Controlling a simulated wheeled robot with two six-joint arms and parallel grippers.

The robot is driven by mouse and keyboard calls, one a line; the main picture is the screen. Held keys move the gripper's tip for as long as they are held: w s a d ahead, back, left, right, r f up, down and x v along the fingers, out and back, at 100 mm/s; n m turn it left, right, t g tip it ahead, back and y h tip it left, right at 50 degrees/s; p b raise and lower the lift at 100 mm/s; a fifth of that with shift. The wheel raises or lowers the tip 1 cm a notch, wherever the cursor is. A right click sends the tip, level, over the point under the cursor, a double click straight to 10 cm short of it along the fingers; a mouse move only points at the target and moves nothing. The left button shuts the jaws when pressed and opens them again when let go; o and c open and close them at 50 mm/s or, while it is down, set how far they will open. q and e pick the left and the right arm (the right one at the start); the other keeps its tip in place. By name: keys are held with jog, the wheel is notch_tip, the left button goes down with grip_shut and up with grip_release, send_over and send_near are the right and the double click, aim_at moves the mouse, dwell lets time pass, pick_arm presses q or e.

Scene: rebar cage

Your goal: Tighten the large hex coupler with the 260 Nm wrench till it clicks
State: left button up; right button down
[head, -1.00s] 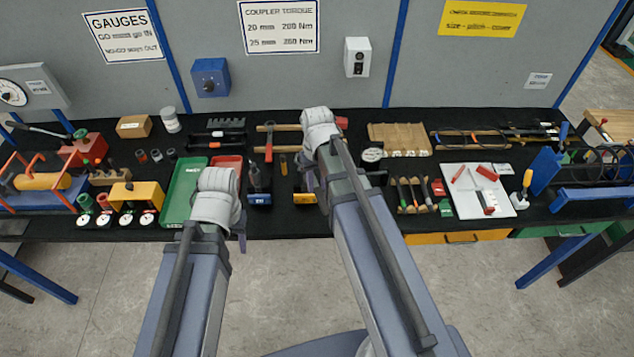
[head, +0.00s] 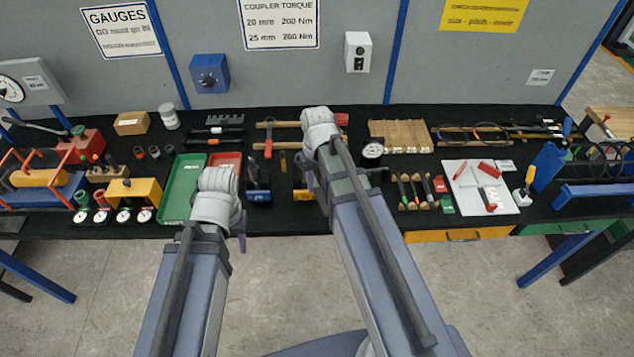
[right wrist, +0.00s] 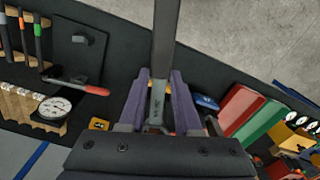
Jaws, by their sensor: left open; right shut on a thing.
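My right gripper (right wrist: 158,98) is shut on a long grey metal bar (right wrist: 166,40), which looks like the wrench. The bar runs from between the purple fingers to the top edge of the right wrist view. Its marking is unreadable. In the head view my right gripper (head: 310,182) is over the middle of the bench, beside a yellow block (head: 303,195), and my arm hides most of what it holds. My left gripper (head: 241,230) is open near the bench's front edge, mostly hidden by its wrist. I cannot pick out the large hex coupler with certainty.
A blue-fronted block (head: 259,196) stands between the grippers. A green tray (head: 184,190) lies to the left. A dial gauge (head: 372,150), marker-like tools (head: 414,190) and a white board (head: 479,190) are to the right. A dark plate (right wrist: 80,42) lies beside the right gripper.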

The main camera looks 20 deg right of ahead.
jog(key=shift+f+b, duration=2.05)
jog(key=shift+f, duration=0.1)
jog(key=shift+a, duration=0.1)
jog(key=w+a+m, duration=0.3)
jog(key=a+m, duration=0.5)
dwell(2.1)
jog(key=shift+s+d, duration=0.1)
jog(key=shift+d, duration=0.05)
jog(key=shift+r, duration=0.2)
dwell(0.3)
notch_tip(320, 180, up, 9)
jog(key=p, duration=0.9)
dwell(0.8)
